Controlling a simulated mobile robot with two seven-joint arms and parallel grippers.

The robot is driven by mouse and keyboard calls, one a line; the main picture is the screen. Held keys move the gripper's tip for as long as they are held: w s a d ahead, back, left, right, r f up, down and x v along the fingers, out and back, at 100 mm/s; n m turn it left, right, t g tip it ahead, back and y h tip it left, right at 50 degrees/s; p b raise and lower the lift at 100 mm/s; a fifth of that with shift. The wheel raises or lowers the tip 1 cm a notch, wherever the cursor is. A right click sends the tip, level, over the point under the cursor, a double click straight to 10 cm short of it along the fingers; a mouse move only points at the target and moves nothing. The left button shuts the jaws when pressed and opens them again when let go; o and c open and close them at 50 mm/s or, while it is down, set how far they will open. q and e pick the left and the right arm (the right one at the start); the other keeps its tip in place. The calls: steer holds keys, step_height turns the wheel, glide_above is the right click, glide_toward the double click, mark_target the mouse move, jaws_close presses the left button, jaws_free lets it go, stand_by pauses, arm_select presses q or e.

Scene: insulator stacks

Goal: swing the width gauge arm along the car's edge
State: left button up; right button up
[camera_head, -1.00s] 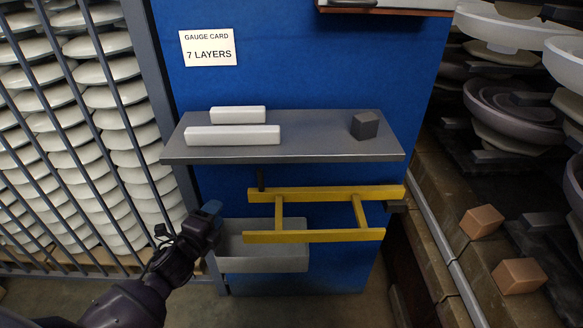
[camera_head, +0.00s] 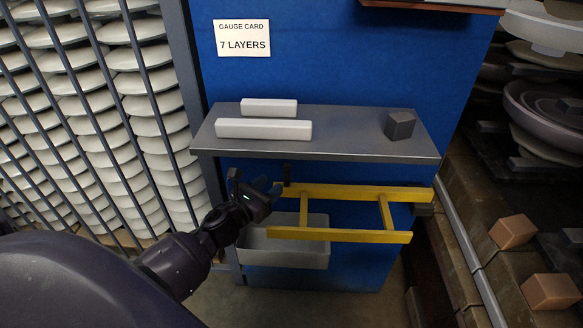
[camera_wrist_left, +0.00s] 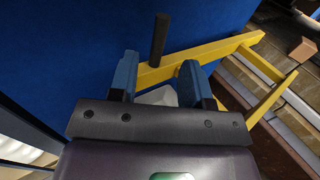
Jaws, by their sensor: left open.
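The yellow width gauge arm (camera_head: 345,236) is a ladder-like frame with two rails and two crosspieces, mounted low against the blue panel (camera_head: 340,60). A dark upright peg (camera_head: 287,174) stands at the left end of its rear rail. My left gripper (camera_head: 272,186) is just left of that end in the head view. In the left wrist view the open blue fingers (camera_wrist_left: 160,75) are apart, with the yellow rail (camera_wrist_left: 190,58) and the dark peg (camera_wrist_left: 158,36) just beyond them. Whether a finger touches the rail I cannot tell. My right gripper is not in view.
A grey shelf (camera_head: 350,145) above the gauge carries two white bars (camera_head: 262,129) and a dark block (camera_head: 399,125). A grey bin (camera_head: 300,255) hangs below. A barred rack of white discs (camera_head: 150,110) stands left. Brown blocks (camera_head: 512,231) lie on the car at right.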

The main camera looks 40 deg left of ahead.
mark_target(285, 173)
arm_select(q)
steer(key=w, duration=0.9)
steer(key=shift+w+d, duration=0.2)
steer(key=shift+w, duration=0.1)
steer(key=shift+c, duration=0.2)
jaws_close()
